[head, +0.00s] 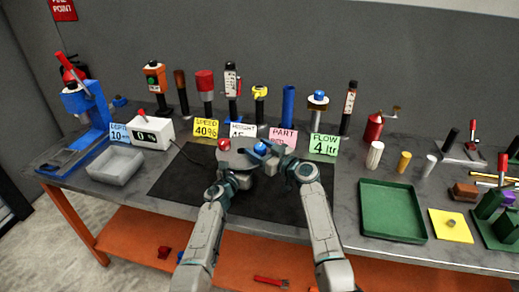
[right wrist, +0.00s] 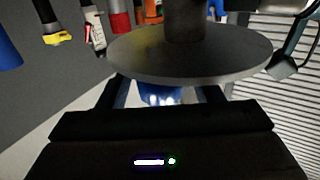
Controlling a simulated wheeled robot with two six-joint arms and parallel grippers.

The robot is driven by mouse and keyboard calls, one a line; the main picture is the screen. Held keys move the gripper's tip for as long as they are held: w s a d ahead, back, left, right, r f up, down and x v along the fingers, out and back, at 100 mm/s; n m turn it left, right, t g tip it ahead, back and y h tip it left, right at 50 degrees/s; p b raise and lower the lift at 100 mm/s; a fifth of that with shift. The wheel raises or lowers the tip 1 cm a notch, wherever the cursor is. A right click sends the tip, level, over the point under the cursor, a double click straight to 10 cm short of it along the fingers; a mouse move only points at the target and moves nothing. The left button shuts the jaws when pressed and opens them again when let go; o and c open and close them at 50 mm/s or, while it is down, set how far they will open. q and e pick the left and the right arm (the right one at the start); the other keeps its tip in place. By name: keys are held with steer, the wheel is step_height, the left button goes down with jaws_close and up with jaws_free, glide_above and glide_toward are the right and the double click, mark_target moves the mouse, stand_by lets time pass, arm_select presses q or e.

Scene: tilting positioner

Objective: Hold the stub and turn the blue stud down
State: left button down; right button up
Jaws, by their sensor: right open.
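The grey disc of the positioner (head: 238,158) stands over the black mat in the head view, with a red stud (head: 223,144) at its left and the blue stud (head: 260,148) at its right. My right gripper (head: 268,156) is at the blue stud. In the right wrist view the disc (right wrist: 190,62) crosses the picture, with a dark grey post (right wrist: 185,20) on it, perhaps the stub. The blue stud (right wrist: 158,96) shows between my open right fingers, partly hidden. My left gripper (head: 236,180) is at the disc's near side; its fingertips and any grip are hidden.
A black mat (head: 180,190) lies under the positioner. Label cards, such as the yellow one (head: 206,128), and upright tools stand behind. A grey bin (head: 115,165) is at the left, a green tray (head: 392,210) at the right. The front mat is mostly clear besides my arms.

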steer(key=c, duration=1)
steer(key=shift+f+m+t+h, duration=0.1)
steer(key=shift+m+t+h, duration=1.1)
steer(key=shift+h, duration=0.5)
steer(key=shift+m+t+h, duration=0.5)
steer(key=shift+m+h, duration=0.5)
steer(key=shift+h, duration=0.3)
steer(key=o, duration=1)
steer(key=shift+r, duration=0.2)
